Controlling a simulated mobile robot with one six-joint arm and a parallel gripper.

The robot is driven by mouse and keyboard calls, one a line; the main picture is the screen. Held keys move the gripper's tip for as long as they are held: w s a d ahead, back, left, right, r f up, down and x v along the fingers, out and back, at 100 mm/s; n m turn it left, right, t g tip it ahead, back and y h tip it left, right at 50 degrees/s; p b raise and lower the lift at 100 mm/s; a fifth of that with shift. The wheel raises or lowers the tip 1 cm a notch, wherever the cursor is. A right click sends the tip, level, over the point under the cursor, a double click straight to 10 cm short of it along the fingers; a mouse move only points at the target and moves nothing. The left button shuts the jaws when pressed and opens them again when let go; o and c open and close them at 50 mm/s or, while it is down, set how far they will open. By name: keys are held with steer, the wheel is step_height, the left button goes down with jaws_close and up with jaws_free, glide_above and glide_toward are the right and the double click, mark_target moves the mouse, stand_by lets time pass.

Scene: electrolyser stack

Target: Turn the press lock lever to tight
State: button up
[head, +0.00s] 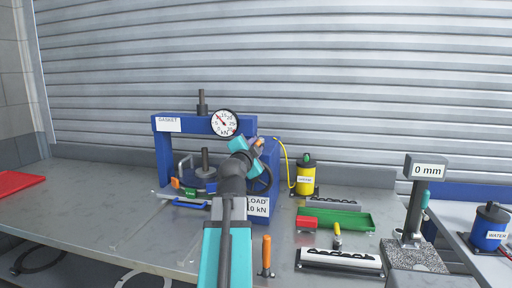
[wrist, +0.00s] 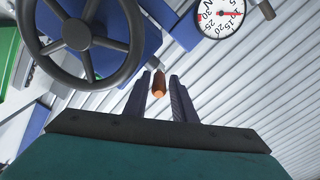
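The blue press (head: 165,155) stands on the bench with a round dial gauge (head: 225,123). A small orange-tipped lever (head: 260,142) shows at the press's right upright, just past my gripper (head: 256,148); it looks like the lock lever. In the wrist view the orange handle (wrist: 159,84) lies between the two dark fingertips (wrist: 160,88), with gaps visible on both sides. My gripper is open around or just short of it; I cannot tell the depth. My arm hides part of the press's right side. No tight marking is readable.
A dark handwheel (wrist: 80,40) is close left of my gripper in the wrist view. The gauge (wrist: 220,15) is at upper right. A yellow canister (head: 306,178), a green tray (head: 350,219) and an upright orange handle (head: 266,252) stand on the bench to the right.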

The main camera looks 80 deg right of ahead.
steer(key=a+b, duration=1)
steer(key=a, duration=0.2)
steer(key=shift+s+a, duration=0.15)
steer(key=shift+a, duration=0.1)
stand_by(0.5)
stand_by(0.6)
